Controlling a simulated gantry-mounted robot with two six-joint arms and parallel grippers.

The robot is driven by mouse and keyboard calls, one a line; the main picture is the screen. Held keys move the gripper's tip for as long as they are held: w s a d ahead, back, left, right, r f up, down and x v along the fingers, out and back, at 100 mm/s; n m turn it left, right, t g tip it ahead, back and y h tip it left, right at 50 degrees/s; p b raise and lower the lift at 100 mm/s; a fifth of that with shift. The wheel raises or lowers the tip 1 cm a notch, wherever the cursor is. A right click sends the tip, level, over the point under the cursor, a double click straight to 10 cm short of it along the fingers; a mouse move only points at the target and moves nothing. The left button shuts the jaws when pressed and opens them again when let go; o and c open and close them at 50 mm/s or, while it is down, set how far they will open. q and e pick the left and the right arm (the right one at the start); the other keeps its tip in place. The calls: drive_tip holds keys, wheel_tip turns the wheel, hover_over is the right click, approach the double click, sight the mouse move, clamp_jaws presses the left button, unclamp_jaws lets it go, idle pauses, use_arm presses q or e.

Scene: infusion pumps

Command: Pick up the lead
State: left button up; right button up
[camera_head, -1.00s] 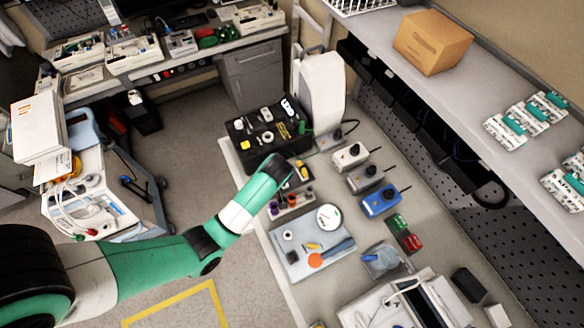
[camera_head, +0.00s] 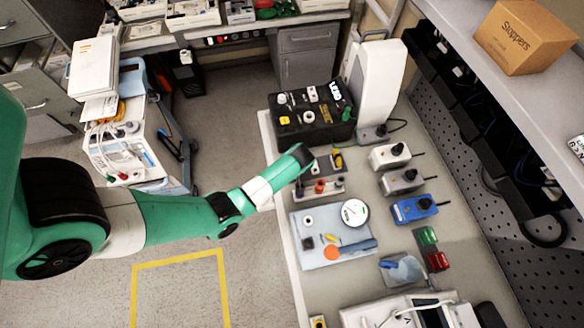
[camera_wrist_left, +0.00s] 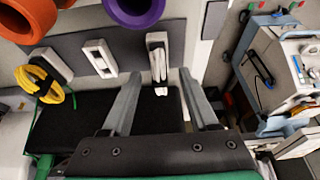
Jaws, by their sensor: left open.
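In the left wrist view my left gripper (camera_wrist_left: 160,76) is open, with one finger on each side of a white bundled lead (camera_wrist_left: 157,58) that hangs in a light holder. The fingertips are close to it, but I cannot tell whether they touch it. A yellow looped lead (camera_wrist_left: 47,84) hangs from another light holder to the left. A light holder (camera_wrist_left: 100,58) between them looks empty. In the head view my left arm reaches the small grey rack (camera_head: 322,187) beside the black box (camera_head: 300,125); the arm's end hides part of the rack. My right gripper is not in view.
An orange ring (camera_wrist_left: 25,18) and a purple ring (camera_wrist_left: 133,10) are close above the fingers. A blue tray (camera_head: 318,250) lies on the bench in front of the rack. Grey, white and blue boxes (camera_head: 414,208) stand to the right. A white cart (camera_head: 120,155) stands left.

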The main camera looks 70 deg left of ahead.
use_arm(q)
drive_tip(key=shift+x, duration=1.15)
clamp_jaws()
drive_tip(key=shift+r, duration=0.15)
